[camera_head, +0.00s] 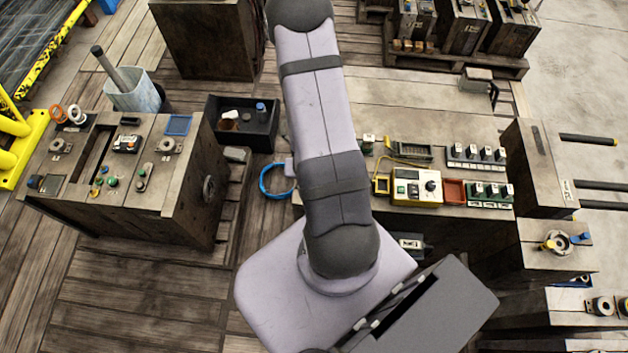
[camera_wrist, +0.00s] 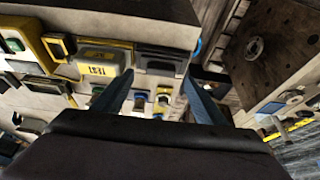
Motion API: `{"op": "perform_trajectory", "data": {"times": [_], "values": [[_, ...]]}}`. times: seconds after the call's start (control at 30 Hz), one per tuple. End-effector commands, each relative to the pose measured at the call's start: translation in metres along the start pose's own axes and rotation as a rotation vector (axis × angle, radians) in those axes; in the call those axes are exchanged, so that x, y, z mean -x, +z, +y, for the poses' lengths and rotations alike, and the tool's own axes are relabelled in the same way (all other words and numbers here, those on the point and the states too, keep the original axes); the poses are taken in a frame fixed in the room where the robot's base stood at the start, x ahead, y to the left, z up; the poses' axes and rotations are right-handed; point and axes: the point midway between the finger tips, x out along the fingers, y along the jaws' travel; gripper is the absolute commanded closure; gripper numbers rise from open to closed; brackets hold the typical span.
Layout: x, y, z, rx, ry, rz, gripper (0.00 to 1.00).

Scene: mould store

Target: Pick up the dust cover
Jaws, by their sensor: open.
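My gripper (camera_wrist: 158,88) shows in the wrist view with its two bluish fingers spread apart and nothing held between them. It is not visible in the head view, where my arm runs up out of the picture. I cannot tell for sure which thing is the dust cover. Between and beyond the fingers in the wrist view are a dark grey box-like part (camera_wrist: 162,60) and small round parts, one with blue (camera_wrist: 140,101). A flat blue square piece (camera_head: 178,125) lies on the wooden block at left in the head view.
A yellow tester (camera_head: 416,187) stands on the right-hand bench beside a reddish tray (camera_head: 454,192) and rows of small parts. A black bin (camera_head: 241,122) and a grey bucket (camera_head: 137,92) holding a rod stand at left. Plank floor lies open at lower left.

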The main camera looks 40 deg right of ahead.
Motion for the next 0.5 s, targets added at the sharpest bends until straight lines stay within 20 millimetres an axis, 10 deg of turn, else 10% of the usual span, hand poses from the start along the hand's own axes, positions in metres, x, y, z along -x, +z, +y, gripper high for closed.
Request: {"op": "perform_trajectory", "data": {"times": [0.5], "values": [[-0.041, -0.002, -0.002, 0.0, 0.0, 0.0, 0.34]]}}
